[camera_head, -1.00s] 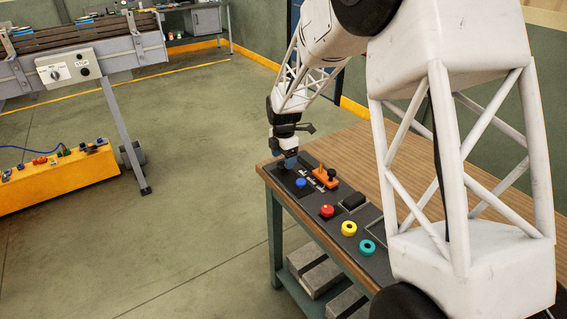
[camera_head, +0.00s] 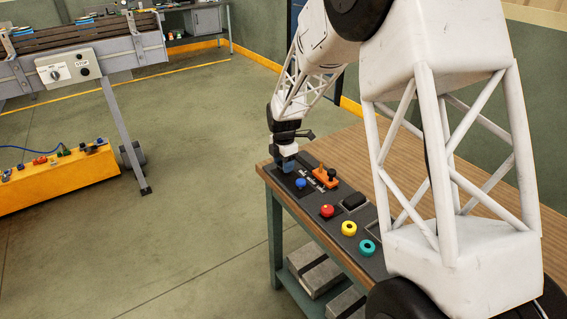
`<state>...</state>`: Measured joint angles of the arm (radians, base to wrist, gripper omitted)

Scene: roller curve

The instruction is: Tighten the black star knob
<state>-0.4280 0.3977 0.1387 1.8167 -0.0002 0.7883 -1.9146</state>
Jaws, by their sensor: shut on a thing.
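My gripper (camera_head: 284,166) points down at the far left end of the dark control panel (camera_head: 378,262) on the bench. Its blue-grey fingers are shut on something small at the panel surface. The black star knob is hidden by the fingers at this size, and I cannot make out its shape or how far it is turned. A blue button (camera_head: 300,183) is just in front of the fingers. An orange piece with a black knob (camera_head: 332,173) stands to their right, apart from the gripper.
A red button (camera_head: 327,211), a yellow ring (camera_head: 349,229) and a teal ring (camera_head: 367,247) run along the panel towards me. The wooden bench top (camera_head: 350,150) behind is clear. A conveyor (camera_head: 90,50) and a yellow box (camera_head: 60,175) stand at left.

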